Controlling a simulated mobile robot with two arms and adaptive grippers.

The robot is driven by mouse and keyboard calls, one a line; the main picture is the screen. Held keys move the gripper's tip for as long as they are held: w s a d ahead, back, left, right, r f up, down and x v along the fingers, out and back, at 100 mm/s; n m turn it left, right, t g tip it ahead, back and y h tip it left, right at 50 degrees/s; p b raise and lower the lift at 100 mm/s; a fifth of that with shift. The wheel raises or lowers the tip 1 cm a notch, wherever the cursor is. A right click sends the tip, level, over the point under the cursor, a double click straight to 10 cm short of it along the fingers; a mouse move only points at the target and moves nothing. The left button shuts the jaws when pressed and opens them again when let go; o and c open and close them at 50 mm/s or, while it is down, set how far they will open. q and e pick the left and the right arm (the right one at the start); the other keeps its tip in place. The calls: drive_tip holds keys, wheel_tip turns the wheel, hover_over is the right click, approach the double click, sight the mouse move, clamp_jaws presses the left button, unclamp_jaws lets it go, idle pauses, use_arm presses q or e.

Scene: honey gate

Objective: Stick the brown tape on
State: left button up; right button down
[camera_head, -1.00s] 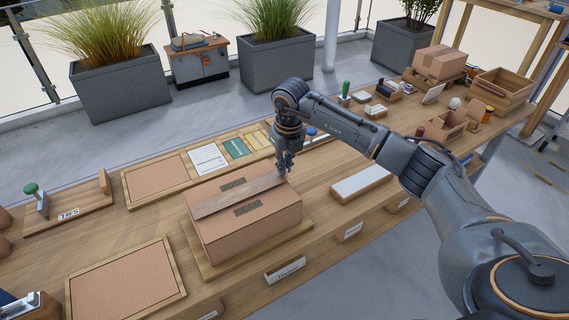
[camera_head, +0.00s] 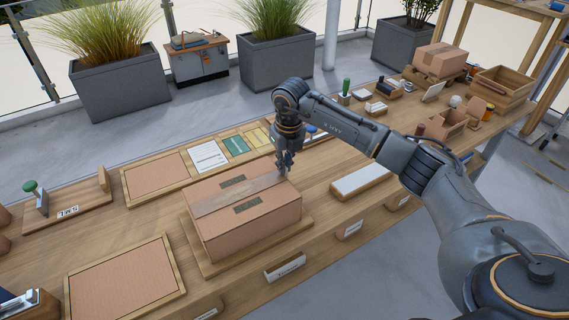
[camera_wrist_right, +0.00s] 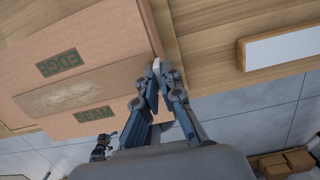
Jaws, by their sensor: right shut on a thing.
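A closed brown carton (camera_head: 255,226) sits on a wooden base on the bench; it also shows in the wrist view (camera_wrist_right: 95,30). The brown tape (camera_head: 235,193) lies as a flat strip along the carton's top, between two dark printed labels. In the wrist view the tape (camera_wrist_right: 75,96) runs between the words EDGE and SEAM. My right gripper (camera_head: 286,170) is at the carton's right edge, by the tape's end. In the wrist view its fingertips (camera_wrist_right: 158,70) are closed together, with a small pale bit between them. My left gripper is out of view.
A white pad (camera_head: 360,180) lies right of the carton. A framed brown panel (camera_head: 125,285) lies at the front left, another (camera_head: 157,176) behind. A green-handled tool (camera_head: 38,198) stands at the left. Boxes and trays fill the bench's far right.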

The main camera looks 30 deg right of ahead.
drive_tip(key=shift+f, duration=0.15)
drive_tip(key=c, duration=1.4)
unclamp_jaws()
drive_tip(key=r, duration=0.4)
drive_tip(key=s+r, duration=0.1)
drive_tip(key=r, duration=0.7)
drive_tip(key=shift+s, duration=0.2)
